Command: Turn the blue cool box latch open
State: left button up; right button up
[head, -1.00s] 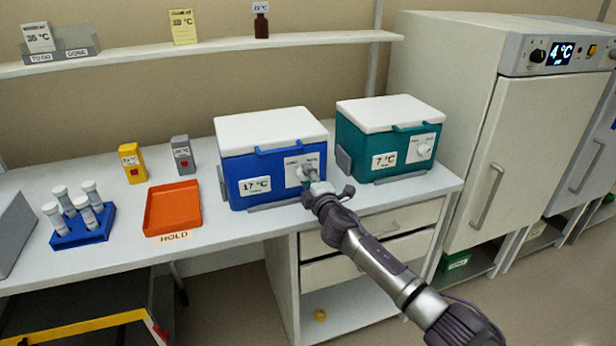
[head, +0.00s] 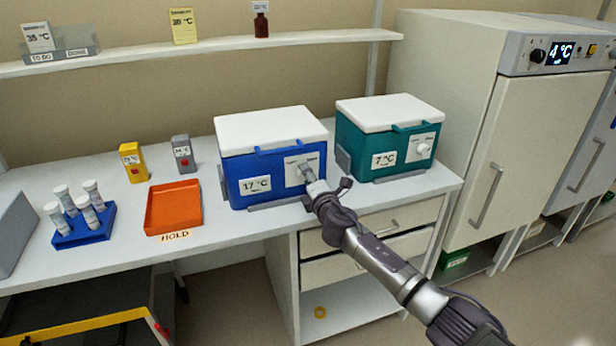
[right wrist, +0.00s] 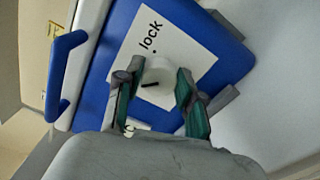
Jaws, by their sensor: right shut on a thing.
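The blue cool box (head: 240,165) stands on the bench with its white lid closed and a 17 °C label on its front. Its latch is a pale round knob (right wrist: 158,70) on a white plate; the word "lock" and a dark line on the knob show in the right wrist view. My right gripper (head: 310,178) reaches the latch from the front right. In the right wrist view its two fingers (right wrist: 156,90) are shut on the knob, one on each side. In the head view the gripper partly hides the knob. My left gripper is not in view.
A teal cool box (head: 375,145) stands close to the right. An orange tray (head: 172,228) and a blue tube rack (head: 82,236) are on the bench to the left. A blue handle (right wrist: 62,75) sticks out near the lid. Drawers (head: 375,240) are below my right arm.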

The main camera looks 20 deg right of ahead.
jog(key=shift+f, duration=0.1)
jog(key=o, duration=1.1)
jog(key=shift+o, duration=0.2)
jog(key=s, duration=1.2)
jog(key=shift+d, duration=0.2)
